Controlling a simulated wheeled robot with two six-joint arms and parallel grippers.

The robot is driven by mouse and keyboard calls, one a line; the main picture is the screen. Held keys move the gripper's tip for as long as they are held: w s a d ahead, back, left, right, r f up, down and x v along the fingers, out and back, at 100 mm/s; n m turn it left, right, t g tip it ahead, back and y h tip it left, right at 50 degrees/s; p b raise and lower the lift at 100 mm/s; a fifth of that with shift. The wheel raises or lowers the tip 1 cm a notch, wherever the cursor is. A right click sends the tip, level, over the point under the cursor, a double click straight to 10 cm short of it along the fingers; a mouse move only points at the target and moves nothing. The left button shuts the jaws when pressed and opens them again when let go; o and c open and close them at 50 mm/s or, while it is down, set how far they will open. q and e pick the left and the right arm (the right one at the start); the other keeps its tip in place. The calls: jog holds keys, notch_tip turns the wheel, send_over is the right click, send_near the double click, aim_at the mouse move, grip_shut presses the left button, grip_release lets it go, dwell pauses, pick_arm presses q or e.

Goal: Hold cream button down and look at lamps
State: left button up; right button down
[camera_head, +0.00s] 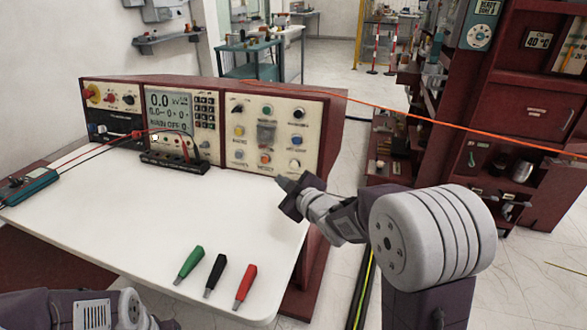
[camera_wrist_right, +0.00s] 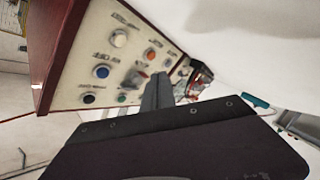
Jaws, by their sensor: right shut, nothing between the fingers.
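The cream button (camera_head: 294,163) is the pale round one at the lower right of the cream right-hand panel (camera_head: 252,118). In the wrist view, where the panel appears inverted, it (camera_wrist_right: 118,38) is at the upper left, uncovered. Round coloured parts, including green (camera_head: 267,110), yellow (camera_head: 239,131), blue (camera_head: 297,140) and orange (camera_head: 264,159), sit around it; I cannot tell which are lamps or whether any is lit. My right gripper (camera_head: 280,181) is shut and empty, just below the panel in the picture and apart from the cream button. My left gripper is out of view.
The white bench top (camera_head: 150,220) is largely clear. Green (camera_head: 190,262), black (camera_head: 215,272) and red (camera_head: 245,286) handled probes lie near its front edge. A meter display (camera_head: 168,108) is left of the panel. An orange cord (camera_head: 420,115) crosses behind my right arm.

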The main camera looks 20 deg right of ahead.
aim_at(295, 169)
jog(key=w+d, duration=0.1)
jog(key=w, duration=0.1)
jog(key=w+d+f+p, duration=0.1)
jog(key=w+d, duration=0.1)
jog(key=w+d+f+p, duration=0.1)
jog(key=w, duration=0.2)
jog(key=shift+d, duration=0.4)
jog(key=shift+w, duration=0.15)
dwell(1.7)
jog(key=shift+w+d+f, duration=0.15)
jog(key=shift+w+d, duration=0.05)
jog(key=shift+w, duration=0.05)
jog(key=shift+w+d, duration=0.25)
jog(key=shift+w, duration=0.1)
dwell(0.7)
dwell(0.9)
jog(key=shift+s+a, duration=0.4)
jog(key=shift+s, duration=0.3)
jog(key=shift+a, duration=0.1)
